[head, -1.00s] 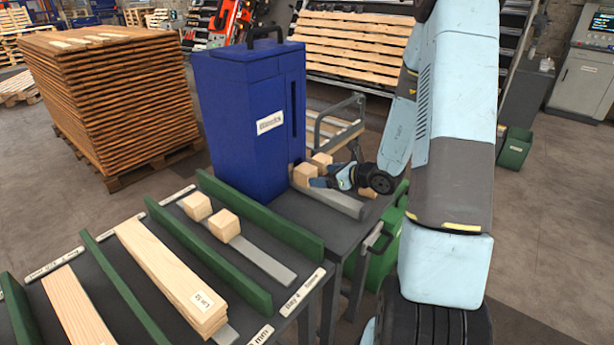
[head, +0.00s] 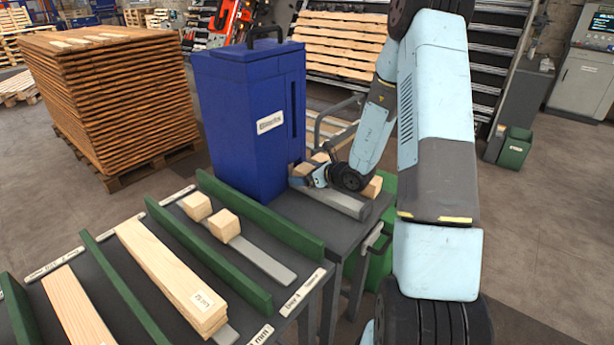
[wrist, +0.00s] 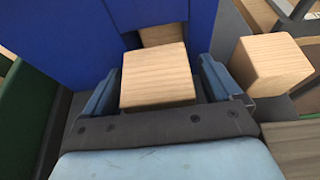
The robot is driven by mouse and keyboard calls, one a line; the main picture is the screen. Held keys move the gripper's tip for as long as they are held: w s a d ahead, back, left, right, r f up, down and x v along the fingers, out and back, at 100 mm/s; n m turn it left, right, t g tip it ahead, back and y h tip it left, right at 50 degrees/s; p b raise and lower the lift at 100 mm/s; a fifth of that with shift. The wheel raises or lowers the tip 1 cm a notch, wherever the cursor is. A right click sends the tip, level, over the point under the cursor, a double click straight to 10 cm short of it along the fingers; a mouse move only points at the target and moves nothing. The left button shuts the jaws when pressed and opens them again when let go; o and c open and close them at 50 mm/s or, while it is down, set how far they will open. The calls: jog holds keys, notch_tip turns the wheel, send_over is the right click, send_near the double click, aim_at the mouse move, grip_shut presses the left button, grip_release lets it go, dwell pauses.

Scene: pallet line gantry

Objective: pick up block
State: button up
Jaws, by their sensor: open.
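A pale wooden block (wrist: 157,78) lies between the two open fingers of my gripper (wrist: 155,88) in the wrist view, just in front of the blue dispenser's slot. I cannot tell whether either finger touches it. In the head view my gripper (head: 306,173) is low at the foot of the blue dispenser (head: 248,125), and it mostly hides this block. Another block (wrist: 268,66) sits to the right of my gripper in the wrist view. Part of a further block (wrist: 162,34) shows inside the dispenser opening.
Two blocks (head: 225,225) rest on a grey strip in a bay at the left, between green dividers (head: 260,228). Long boards (head: 165,270) lie in the neighbouring bay. A green bin (head: 380,255) stands beside the table. The dispenser wall is close ahead of my gripper.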

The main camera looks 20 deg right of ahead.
jog(key=c, duration=1.1)
jog(key=shift+r, duration=0.15)
